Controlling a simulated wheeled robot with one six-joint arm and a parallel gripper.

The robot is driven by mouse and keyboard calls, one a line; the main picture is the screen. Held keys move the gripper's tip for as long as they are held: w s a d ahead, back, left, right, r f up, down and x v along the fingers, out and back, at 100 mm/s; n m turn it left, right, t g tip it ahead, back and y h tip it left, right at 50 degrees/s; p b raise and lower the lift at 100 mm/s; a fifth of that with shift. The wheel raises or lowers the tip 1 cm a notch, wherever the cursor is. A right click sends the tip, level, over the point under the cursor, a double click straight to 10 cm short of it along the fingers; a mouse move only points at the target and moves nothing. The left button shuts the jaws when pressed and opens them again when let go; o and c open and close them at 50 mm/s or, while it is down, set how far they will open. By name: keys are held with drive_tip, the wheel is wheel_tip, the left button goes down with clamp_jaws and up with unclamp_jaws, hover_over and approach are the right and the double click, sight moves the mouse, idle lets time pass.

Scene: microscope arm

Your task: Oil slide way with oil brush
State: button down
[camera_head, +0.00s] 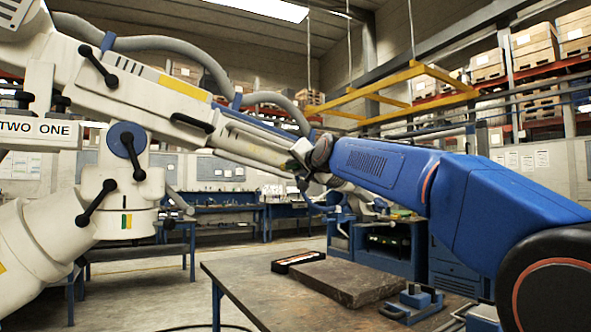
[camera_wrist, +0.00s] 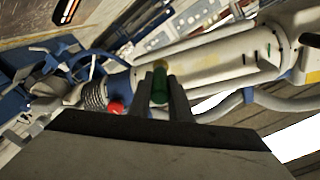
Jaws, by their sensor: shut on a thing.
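The white microscope arm (camera_head: 150,85) crosses the upper left of the head view, with grey hoses and black levers. Its white tube (camera_wrist: 225,60) fills the upper right of the wrist view. My gripper (camera_wrist: 160,90) is shut on a slim green piece with a yellowish end, which seems to be the oil brush (camera_wrist: 160,76). Its tip is hard to make out against the white tube, and I cannot tell whether it touches. In the head view my blue arm reaches left to the microscope arm's far section, where the gripper is small and unclear. I cannot clearly pick out the slide way.
A workbench (camera_head: 240,290) stands below, with a dark stone slab (camera_head: 345,278), a black case (camera_head: 298,261) and a blue fixture (camera_head: 413,302). A yellow frame (camera_head: 400,90) hangs above. A small red part (camera_wrist: 116,108) shows left of my fingers in the wrist view.

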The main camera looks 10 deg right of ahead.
drive_tip(key=shift+w+a+r, duration=0.2)
drive_tip(key=shift+w+r, duration=0.55)
drive_tip(key=shift+w, duration=0.35)
drive_tip(key=shift+w+a+r, duration=0.15)
drive_tip(key=shift+w+r, duration=0.55)
drive_tip(key=shift+w, duration=0.35)
drive_tip(key=shift+w+r, duration=0.35)
drive_tip(key=shift+w, duration=0.2)
drive_tip(key=shift+a, duration=0.15)
drive_tip(key=s+a+r, duration=0.3)
drive_tip(key=s+a, duration=0.1)
drive_tip(key=a, duration=0.7)
drive_tip(key=shift+a+r, duration=0.15)
drive_tip(key=shift+a, duration=0.25)
idle(0.4)
drive_tip(key=shift+d, duration=0.1)
drive_tip(key=shift+w+d+f, duration=0.55)
drive_tip(key=shift+w+d, duration=0.1)
drive_tip(key=shift+d, duration=1.3)
drive_tip(key=shift+w+d+f, duration=0.55)
drive_tip(key=shift+w+d, duration=0.15)
drive_tip(key=shift+d, duration=1.3)
drive_tip(key=shift+w+d+f, duration=0.55)
drive_tip(key=shift+w+d, duration=0.1)
drive_tip(key=shift+d, duration=1.3)
